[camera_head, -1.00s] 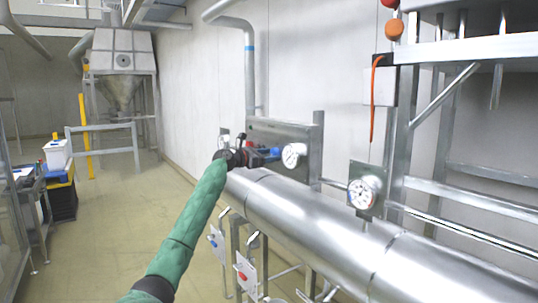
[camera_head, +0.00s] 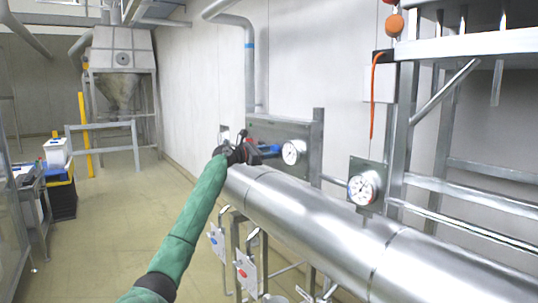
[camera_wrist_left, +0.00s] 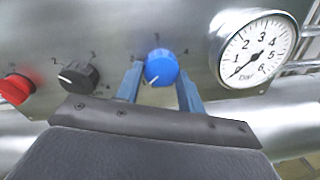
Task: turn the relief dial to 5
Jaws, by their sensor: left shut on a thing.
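A grey metal panel (camera_head: 311,137) stands behind the big pipe. The left wrist view shows a blue dial (camera_wrist_left: 161,67) on this panel, with a pale pointer mark at its lower left and small numbers around its upper side. I cannot read a name on it. My left gripper (camera_wrist_left: 161,88) has one finger on each side of the blue dial and is shut on it. In the head view the left gripper (camera_head: 254,153) reaches the panel's left part, and the dial is hard to make out there. My right gripper is not in view.
Beside the blue dial are a black dial (camera_wrist_left: 78,77), a red knob (camera_wrist_left: 16,88) and a round pressure gauge (camera_wrist_left: 254,50), its needle low on the left. A large shiny pipe (camera_head: 310,215) runs below the panel. A second gauge (camera_head: 362,189) stands further right.

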